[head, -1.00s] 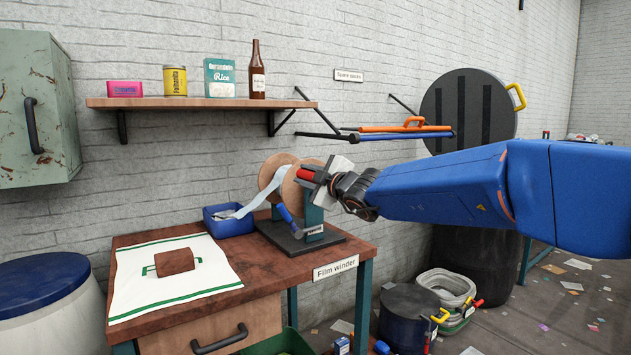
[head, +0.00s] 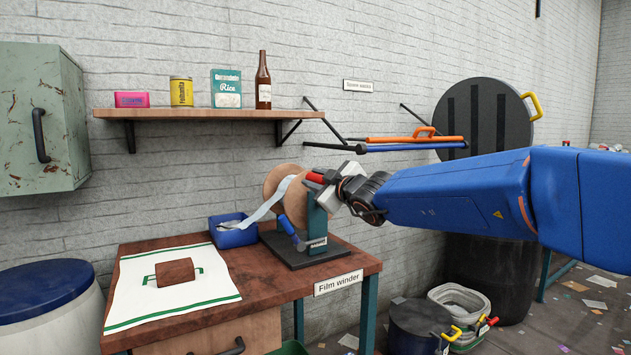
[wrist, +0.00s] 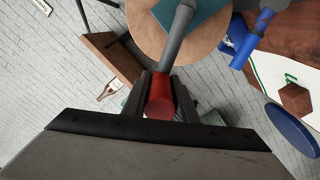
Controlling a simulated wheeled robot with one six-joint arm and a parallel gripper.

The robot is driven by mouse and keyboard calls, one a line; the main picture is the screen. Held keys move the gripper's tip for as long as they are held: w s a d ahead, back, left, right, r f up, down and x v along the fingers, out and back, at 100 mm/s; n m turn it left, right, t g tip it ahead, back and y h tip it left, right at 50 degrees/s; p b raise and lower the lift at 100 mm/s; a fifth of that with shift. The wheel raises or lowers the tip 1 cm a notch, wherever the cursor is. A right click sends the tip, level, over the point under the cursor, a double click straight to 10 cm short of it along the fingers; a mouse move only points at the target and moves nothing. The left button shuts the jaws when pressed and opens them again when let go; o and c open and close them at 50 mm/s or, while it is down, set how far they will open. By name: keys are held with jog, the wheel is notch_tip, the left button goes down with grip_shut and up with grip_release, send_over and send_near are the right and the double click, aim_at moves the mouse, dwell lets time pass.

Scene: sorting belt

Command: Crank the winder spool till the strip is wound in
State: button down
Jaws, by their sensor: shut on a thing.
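The film winder stands on the wooden table, with a spool of two round wooden discs (head: 272,182) on a teal stand (head: 316,217) and a dark base (head: 290,253). A pale strip (head: 266,205) runs from a blue bin (head: 232,236) up to the spool. My gripper (head: 320,178) is shut on the red crank grip (head: 314,176), at the upper right of the spool. In the wrist view, the red grip (wrist: 160,98) sits between both fingers, on a grey crank rod (wrist: 176,38). The jaws partly hide the crank in the head view.
A blue-handled lever (head: 287,226) is low on the winder. A white cloth (head: 150,295) with a brown block (head: 175,271) lies at the table's left. A wall shelf (head: 200,113) with goods is above, and support rods (head: 415,147) stick out behind my arm.

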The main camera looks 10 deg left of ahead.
jog(key=shift+f, duration=0.15)
jog(key=c, duration=1.5)
grip_release()
jog(key=shift+w+d, duration=0.1)
jog(key=shift+o, duration=0.2)
